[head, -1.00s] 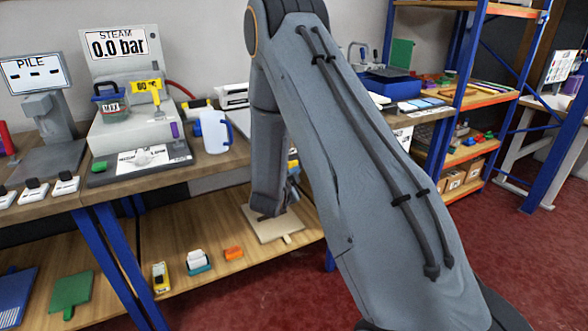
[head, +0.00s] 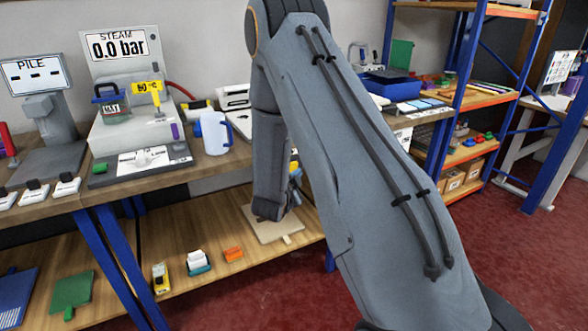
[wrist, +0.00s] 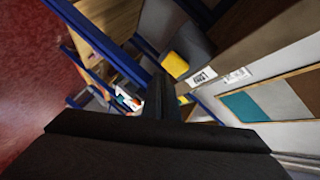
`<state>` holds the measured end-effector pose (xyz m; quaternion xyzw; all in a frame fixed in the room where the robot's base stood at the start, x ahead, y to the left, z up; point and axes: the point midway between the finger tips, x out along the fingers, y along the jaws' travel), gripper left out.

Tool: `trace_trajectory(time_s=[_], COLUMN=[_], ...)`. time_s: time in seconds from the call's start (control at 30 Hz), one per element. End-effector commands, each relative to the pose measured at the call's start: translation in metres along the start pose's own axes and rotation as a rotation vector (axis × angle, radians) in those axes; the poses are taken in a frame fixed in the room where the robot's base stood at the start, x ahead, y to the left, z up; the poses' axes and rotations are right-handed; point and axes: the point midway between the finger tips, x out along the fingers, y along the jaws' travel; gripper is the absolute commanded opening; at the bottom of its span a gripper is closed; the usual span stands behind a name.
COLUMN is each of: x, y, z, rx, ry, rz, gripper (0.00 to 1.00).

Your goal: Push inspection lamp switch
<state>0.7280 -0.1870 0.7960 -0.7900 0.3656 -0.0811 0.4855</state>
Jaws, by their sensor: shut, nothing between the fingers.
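I cannot pick out the inspection lamp or its switch with certainty in either view. In the wrist view my gripper (wrist: 160,100) shows as dark fingers shut together, with nothing held. Beyond the fingers a yellow block (wrist: 176,64) stands against a dark grey part (wrist: 184,43). I cannot tell whether these belong to the lamp, or whether the fingers touch anything.
A workbench (head: 235,163) carries a steam unit (head: 121,48), a white jug (head: 214,132) and a pile gauge (head: 35,74). Its lower shelf (head: 210,222) holds small items. Blue-framed shelving (head: 475,60) stands at right. Red floor (head: 500,270) is open at the lower right.

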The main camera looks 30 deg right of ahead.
Motion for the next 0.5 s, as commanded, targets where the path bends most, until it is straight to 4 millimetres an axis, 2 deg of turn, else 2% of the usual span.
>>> trace_trajectory(time_s=[0.33,0.5], x=[-0.002,-0.011], y=[0.002,0.008], z=[-0.002,-0.009], rx=[0.0,-0.001], ry=[0.0,0.0], rz=[0.0,0.001], gripper=[0.0,0.0])
